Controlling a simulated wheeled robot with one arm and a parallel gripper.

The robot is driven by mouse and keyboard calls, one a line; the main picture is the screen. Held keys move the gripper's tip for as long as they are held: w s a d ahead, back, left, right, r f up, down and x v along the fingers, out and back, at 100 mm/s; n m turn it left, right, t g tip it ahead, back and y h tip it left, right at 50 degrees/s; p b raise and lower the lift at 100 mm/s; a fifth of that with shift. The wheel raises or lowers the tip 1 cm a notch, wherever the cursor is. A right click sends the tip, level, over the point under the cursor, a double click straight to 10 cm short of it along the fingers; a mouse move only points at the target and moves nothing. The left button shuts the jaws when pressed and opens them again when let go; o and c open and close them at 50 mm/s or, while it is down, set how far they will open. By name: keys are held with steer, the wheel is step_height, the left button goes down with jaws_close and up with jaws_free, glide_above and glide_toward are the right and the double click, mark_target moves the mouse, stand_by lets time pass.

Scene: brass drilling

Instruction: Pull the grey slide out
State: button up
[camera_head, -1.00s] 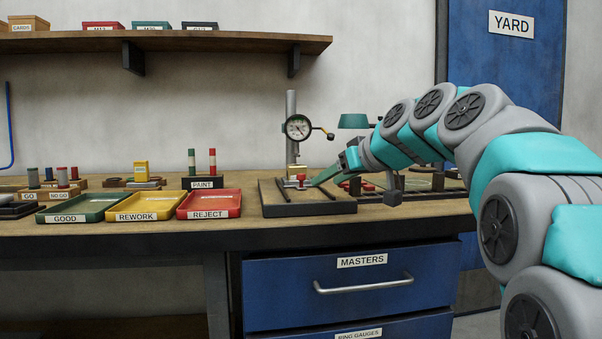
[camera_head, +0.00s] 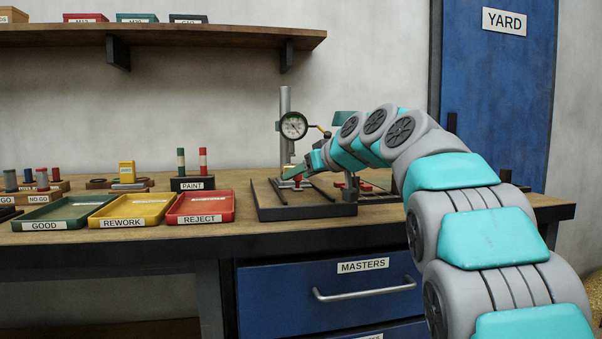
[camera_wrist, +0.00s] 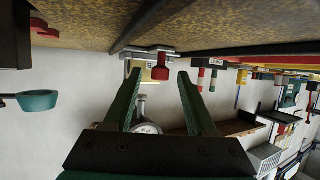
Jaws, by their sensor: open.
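The grey slide (camera_wrist: 143,54) sits low on the dark gauge base, seen upside down in the wrist view. A red knob (camera_wrist: 161,66) is at its front, and a pale brass-coloured block (camera_wrist: 148,73) is beside the knob. In the head view the red knob (camera_head: 298,181) shows small beneath my gripper, and the slide is mostly hidden there. My gripper (camera_wrist: 159,76) is open, with its green fingers spread to either side of the knob and block in the wrist view. Contact with the knob cannot be told.
A dial gauge (camera_head: 293,125) on a steel post (camera_head: 284,120) stands behind. The dark base (camera_head: 305,212) has raised side rails. A red REJECT tray (camera_head: 200,219) lies to the left, with yellow and green trays beyond. A blue MASTERS drawer (camera_head: 260,302) is below.

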steer(key=shift+c, duration=0.4)
jaws_close()
stand_by(1.0)
